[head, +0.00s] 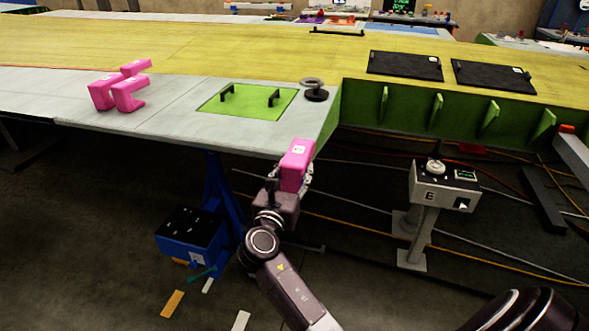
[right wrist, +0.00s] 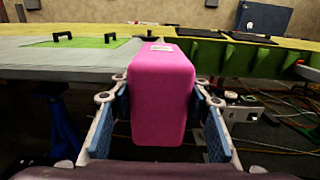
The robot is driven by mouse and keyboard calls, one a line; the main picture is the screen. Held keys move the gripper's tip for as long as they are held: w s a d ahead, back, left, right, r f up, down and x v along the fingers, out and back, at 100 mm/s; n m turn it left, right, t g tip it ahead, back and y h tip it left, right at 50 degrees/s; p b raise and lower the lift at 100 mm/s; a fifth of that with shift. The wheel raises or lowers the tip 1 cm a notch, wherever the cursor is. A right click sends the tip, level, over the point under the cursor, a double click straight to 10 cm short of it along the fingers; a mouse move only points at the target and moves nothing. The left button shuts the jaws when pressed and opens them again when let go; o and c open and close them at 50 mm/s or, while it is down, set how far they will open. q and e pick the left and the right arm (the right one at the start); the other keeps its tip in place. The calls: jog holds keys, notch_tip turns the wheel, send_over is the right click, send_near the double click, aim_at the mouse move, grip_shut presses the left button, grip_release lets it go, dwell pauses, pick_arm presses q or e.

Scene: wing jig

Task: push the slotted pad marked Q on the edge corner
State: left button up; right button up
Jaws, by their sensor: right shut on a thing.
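My right gripper (head: 290,185) is shut on a pink pad (head: 297,165) with a small white label on top. The label's letter is too small to read. In the right wrist view the pink pad (right wrist: 161,95) sits upright between the two blue-lined fingers (right wrist: 162,118). Its far end is at the edge corner (head: 320,152) of the grey wing panel; I cannot tell whether it touches. The pad's slot is hidden. My left gripper is not in view.
Several pink pads (head: 120,90) lie on the grey panel at the left. A green plate (head: 247,100) with two black handles and a dark round knob (head: 316,94) are near the corner. A grey pedestal box marked E (head: 440,185) stands at the right, a blue stand (head: 222,195) below.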

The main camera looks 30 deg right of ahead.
jog(key=shift+p, duration=0.45)
dwell(0.3)
jog(key=shift+d, duration=0.1)
jog(key=shift+x, duration=1.9)
jog(key=shift+w+f, duration=0.1)
jog(key=shift+f, duration=0.1)
jog(key=o, duration=1.2)
jog(key=shift+o, duration=0.2)
jog(key=v, duration=1.2)
